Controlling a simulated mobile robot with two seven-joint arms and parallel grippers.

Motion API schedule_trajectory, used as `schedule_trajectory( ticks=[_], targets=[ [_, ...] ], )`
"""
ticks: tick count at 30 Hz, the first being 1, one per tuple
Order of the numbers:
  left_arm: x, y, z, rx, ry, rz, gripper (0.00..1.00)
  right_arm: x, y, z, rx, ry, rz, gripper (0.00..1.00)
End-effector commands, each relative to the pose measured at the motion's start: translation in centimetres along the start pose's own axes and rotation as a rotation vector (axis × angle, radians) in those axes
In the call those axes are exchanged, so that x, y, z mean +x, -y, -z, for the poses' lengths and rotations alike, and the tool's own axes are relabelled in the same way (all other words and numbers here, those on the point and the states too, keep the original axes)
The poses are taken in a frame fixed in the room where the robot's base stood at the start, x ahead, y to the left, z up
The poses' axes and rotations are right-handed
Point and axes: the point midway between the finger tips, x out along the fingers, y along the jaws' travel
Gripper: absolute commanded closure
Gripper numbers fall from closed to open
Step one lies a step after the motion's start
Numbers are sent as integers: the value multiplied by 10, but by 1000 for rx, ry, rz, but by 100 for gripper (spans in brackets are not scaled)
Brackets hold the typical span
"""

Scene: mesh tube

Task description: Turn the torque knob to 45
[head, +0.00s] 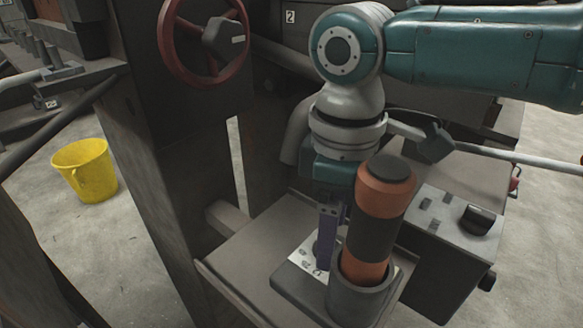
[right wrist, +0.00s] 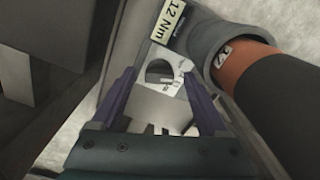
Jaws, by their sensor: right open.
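A grey base with a pale marked plate (head: 302,258) sits on the bench. An orange and black cylinder (head: 375,230) stands upright in a grey cup (head: 362,300) on the base. The cylinder (right wrist: 240,62) carries a small white tag, hard to read. My right gripper (head: 326,250) points down over the plate, beside the cylinder.
A dark box (head: 450,240) with a black knob (head: 478,219) stands right of the cylinder. A red handwheel (head: 205,40) is at upper left. A yellow bucket (head: 86,171) stands on the floor at left. The bench top (head: 240,262) is clear at front left.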

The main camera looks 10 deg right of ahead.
Motion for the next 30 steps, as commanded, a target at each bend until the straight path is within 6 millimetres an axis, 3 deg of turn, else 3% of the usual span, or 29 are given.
schedule_trajectory(
  ticks=[10,30],
  targets=[
    [1,0,0,-1,-1,-1,50,6,0,0,0,0,0,22],
    [1,0,0,-1,-2,-1,50,5,0,0,0,0,0,98]
  ],
)
